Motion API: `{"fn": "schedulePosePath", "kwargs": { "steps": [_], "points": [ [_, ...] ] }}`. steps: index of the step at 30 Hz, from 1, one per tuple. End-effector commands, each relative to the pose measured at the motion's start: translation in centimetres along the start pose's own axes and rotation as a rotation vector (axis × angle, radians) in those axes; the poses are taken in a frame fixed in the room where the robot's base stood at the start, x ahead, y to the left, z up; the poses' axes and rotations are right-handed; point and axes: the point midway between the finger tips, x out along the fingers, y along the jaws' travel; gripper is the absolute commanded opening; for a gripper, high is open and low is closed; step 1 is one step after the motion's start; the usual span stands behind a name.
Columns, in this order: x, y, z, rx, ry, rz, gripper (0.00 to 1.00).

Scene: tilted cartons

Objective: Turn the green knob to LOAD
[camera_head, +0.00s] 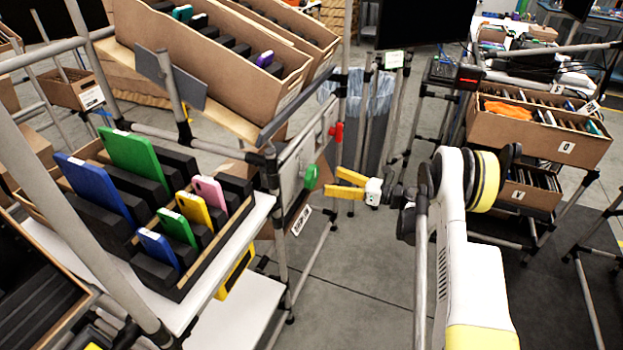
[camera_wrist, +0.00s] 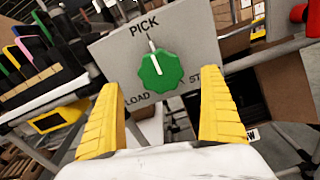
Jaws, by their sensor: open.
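The green knob (camera_wrist: 161,73) sits on a grey panel (camera_wrist: 205,48) in the wrist view. Its white pointer line points up, towards the word PICK. The word LOAD is at the knob's lower left, and a partly hidden label starting with ST is at its lower right. The green knob also shows edge-on in the head view (camera_head: 312,176). My gripper (camera_head: 340,184) is open and empty, with its yellow fingers facing the knob from the right, a short gap away. In the wrist view its fingers (camera_wrist: 161,84) stand left and right below the knob.
A red knob (camera_head: 337,131) is on the panel structure behind the green one. A rack (camera_head: 235,228) with colored phone-like items stands to the left. Tilted cartons (camera_head: 215,60) are above it. Metal posts (camera_head: 282,235) stand close to the panel. Open floor lies below my gripper.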

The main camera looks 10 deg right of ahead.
Motion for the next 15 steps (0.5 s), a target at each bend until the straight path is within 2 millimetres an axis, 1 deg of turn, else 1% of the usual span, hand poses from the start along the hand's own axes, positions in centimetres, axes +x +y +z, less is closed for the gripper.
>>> {"fn": "schedulePosePath", "kwargs": {
  "steps": [1,3,7,12,15],
  "points": [
    [1.2,0.1,-0.4,0.0,0.001,0.004,0.92],
    [2.6,0.0,-0.3,-0.001,0.001,0.003,0.92],
    [5.0,0.0,-0.3,-0.001,0.001,0.002,0.92],
    [6.8,0.0,-0.2,-0.002,0.001,0.001,0.92],
    [7.2,0.0,-0.1,-0.002,0.001,0.0,0.92]
  ]
}}
